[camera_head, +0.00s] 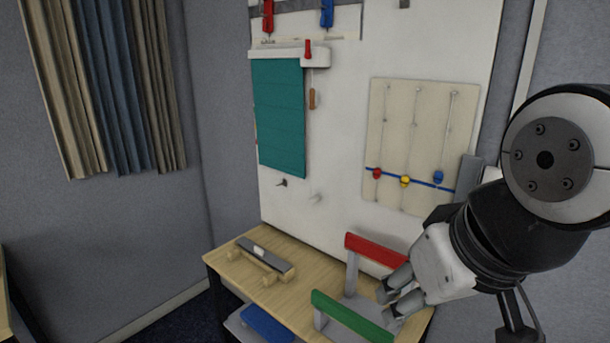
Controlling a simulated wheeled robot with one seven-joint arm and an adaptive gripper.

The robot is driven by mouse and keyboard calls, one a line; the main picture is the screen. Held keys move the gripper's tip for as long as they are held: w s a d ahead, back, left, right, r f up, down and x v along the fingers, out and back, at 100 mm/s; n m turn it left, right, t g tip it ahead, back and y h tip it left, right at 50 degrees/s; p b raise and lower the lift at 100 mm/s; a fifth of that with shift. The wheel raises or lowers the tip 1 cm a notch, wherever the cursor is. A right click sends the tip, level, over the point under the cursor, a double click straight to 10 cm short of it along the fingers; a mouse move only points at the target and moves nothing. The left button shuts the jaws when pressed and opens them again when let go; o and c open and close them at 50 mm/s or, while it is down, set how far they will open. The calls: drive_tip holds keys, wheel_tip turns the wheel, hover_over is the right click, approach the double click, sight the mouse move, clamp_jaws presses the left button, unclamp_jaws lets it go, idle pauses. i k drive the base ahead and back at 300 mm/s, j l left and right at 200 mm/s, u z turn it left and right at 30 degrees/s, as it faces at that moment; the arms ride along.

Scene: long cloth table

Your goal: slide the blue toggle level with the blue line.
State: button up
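A beige board (392,118) on the white wall panel carries three vertical cords, each with a toggle. The blue toggle (438,176) is on the right cord, and its body appears slightly above the blue line (422,183). The red toggle (376,173) and yellow toggle (405,181) are on the left and middle cords, at the line. My gripper (385,304) is below the board, over the table's right part, pointing down-left. Its two fingers are apart with nothing visible between them.
A wooden table (300,295) stands below, with a grey-topped wooden block (265,258) on it. A red bar (376,249) and green bar (350,318) on grey supports are close to my gripper. A teal blind (279,118) hangs left of the board.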

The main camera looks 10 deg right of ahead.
sight(438, 177)
drive_tip(key=z, duration=0.7)
drive_tip(key=k+j+z, duration=0.15)
drive_tip(key=j, duration=0.25)
drive_tip(key=k+j+z, duration=0.15)
drive_tip(key=k+j, duration=0.15)
drive_tip(key=k+j+z, duration=0.15)
drive_tip(key=j, duration=0.3)
drive_tip(key=i+l, duration=0.1)
drive_tip(key=i, duration=0.25)
